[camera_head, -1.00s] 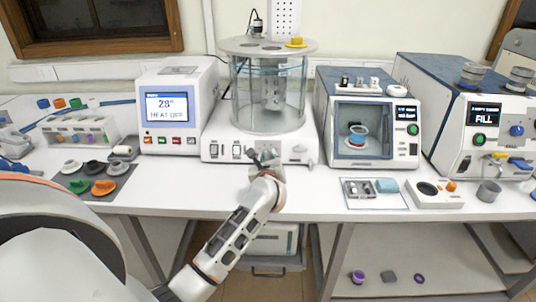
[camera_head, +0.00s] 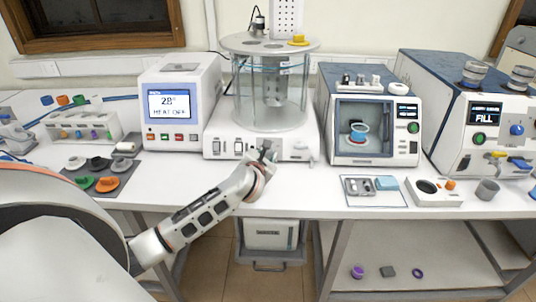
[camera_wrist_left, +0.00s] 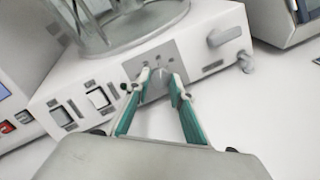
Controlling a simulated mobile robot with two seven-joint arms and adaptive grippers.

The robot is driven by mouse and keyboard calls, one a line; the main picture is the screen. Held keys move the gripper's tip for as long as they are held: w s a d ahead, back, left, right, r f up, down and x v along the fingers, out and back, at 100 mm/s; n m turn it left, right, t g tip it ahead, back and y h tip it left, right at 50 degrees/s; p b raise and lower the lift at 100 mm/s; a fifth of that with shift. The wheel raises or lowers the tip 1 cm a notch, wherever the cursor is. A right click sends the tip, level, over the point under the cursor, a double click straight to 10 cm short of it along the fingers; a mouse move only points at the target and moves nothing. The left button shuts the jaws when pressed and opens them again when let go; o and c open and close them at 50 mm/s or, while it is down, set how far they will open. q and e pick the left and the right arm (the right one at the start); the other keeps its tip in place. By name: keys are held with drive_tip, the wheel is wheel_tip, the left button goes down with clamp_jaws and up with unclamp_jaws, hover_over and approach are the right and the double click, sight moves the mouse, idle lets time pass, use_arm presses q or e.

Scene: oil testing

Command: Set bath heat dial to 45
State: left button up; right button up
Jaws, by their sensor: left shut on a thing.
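The water bath is a glass cylinder (camera_head: 269,90) on a white base (camera_head: 222,147) at the middle of the bench. My left gripper (camera_head: 266,153) is at the front face of that base. In the left wrist view its two teal fingers (camera_wrist_left: 160,88) are closed on the sides of a grey dial (camera_wrist_left: 156,84) on a grey plate. The dial's scale and pointer cannot be read; the fingers partly hide it. The white controller (camera_head: 179,103) left of the bath has a screen (camera_head: 169,106) that reads about 28° and HEAT OFF. My right gripper is not in view.
Rocker switches (camera_wrist_left: 90,98) sit left of the dial, and a grey spout-like knob (camera_wrist_left: 224,36) sits to its right. A blue and white oven-like device (camera_head: 365,120) stands to the right. Bare bench lies in front of the base.

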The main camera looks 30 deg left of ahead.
use_arm(q)
drive_tip(key=m+h, duration=0.1)
drive_tip(key=m, duration=0.3)
drive_tip(key=shift+a+r+m, duration=0.1)
drive_tip(key=shift+r+m, duration=0.05)
drive_tip(key=shift+m, duration=0.15)
drive_tip(key=shift+m+g+h, duration=0.3)
drive_tip(key=shift+m+g, duration=0.2)
drive_tip(key=shift+m, duration=0.9)
drive_tip(key=o, duration=1.1)
drive_tip(key=v, duration=1.2)
